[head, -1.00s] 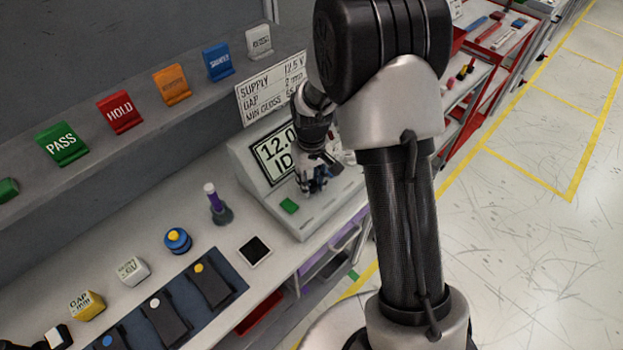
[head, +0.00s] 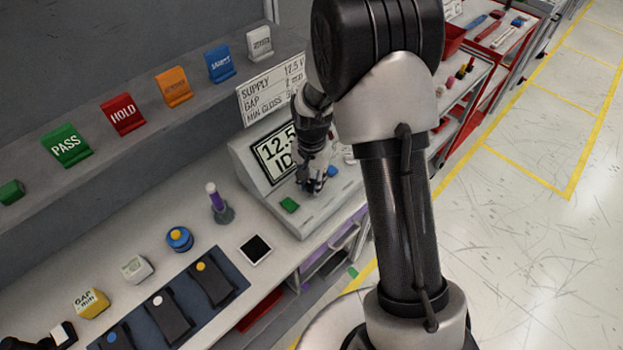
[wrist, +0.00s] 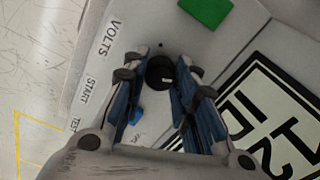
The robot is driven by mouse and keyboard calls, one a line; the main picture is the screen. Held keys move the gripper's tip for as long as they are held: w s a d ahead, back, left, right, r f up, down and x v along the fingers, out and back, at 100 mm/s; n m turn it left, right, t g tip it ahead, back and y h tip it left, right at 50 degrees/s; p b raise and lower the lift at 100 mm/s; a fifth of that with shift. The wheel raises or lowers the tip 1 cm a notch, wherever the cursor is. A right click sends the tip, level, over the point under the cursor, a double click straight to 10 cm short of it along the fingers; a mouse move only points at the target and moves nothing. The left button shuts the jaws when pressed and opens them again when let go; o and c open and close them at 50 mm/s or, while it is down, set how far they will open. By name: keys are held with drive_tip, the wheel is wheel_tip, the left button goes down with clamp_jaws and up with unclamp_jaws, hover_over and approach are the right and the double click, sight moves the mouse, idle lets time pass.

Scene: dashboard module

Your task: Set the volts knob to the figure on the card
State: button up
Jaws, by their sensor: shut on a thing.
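The supply unit (head: 262,212) stands on the bench, and its display (head: 275,150) reads 12.5 over ID. The display also shows, turned, in the wrist view (wrist: 275,115). The card (head: 270,92) behind it lists SUPPLY, GAP and MIN GLOSS; the supply line looks like 12.5 V, in small print. The dark round volts knob (wrist: 158,72) sits near the VOLTS label (wrist: 110,37). My gripper (wrist: 157,80) is shut on the knob, a blue-padded finger on each side.
A green button (head: 289,205) and a blue button (head: 332,171) flank my gripper on the panel. Coloured signs line the shelf above.

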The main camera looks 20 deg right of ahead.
sight(312, 183)
drive_tip(key=m, duration=0.5)
idle(0.5)
drive_tip(key=o, duration=1.1)
drive_tip(key=shift+r, duration=0.1)
wheel_tip(312, 183, up, 12)
drive_tip(key=shift+f, duration=0.1)
idle(0.4)
